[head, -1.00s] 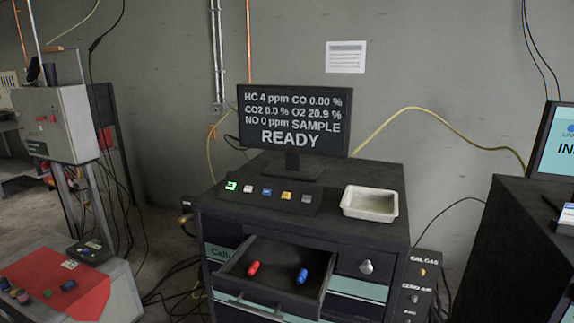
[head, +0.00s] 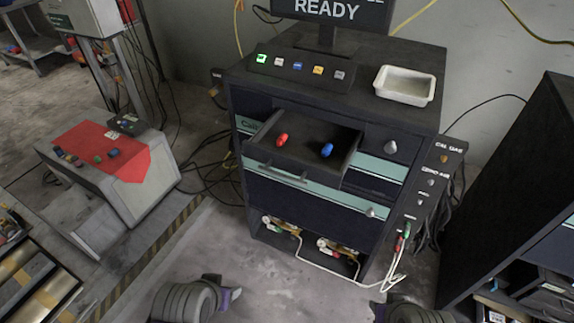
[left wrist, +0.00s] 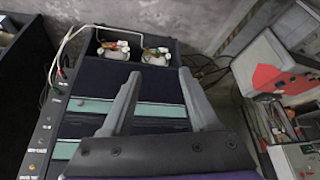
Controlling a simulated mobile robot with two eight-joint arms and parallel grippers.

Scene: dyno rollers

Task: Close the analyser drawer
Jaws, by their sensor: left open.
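The analyser drawer (head: 296,143) is pulled out of the upper left front of the dark analyser cabinet (head: 315,210) in the head view. It has a bar handle (head: 280,172) on its front and holds a red capsule-shaped piece (head: 282,140) and a blue one (head: 326,150). My left gripper (left wrist: 160,75) is open and empty in the left wrist view, with the cabinet front (left wrist: 155,85) beyond its fingers. The drawer is not clearly seen there.
A white tray (head: 405,86), a button strip (head: 300,68) and a monitor (head: 330,15) stand on the cabinet. Cables hang at its right side. A grey stand with a red top (head: 100,145) is at left, a dark cabinet (head: 515,180) at right. Floor in front is mostly clear.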

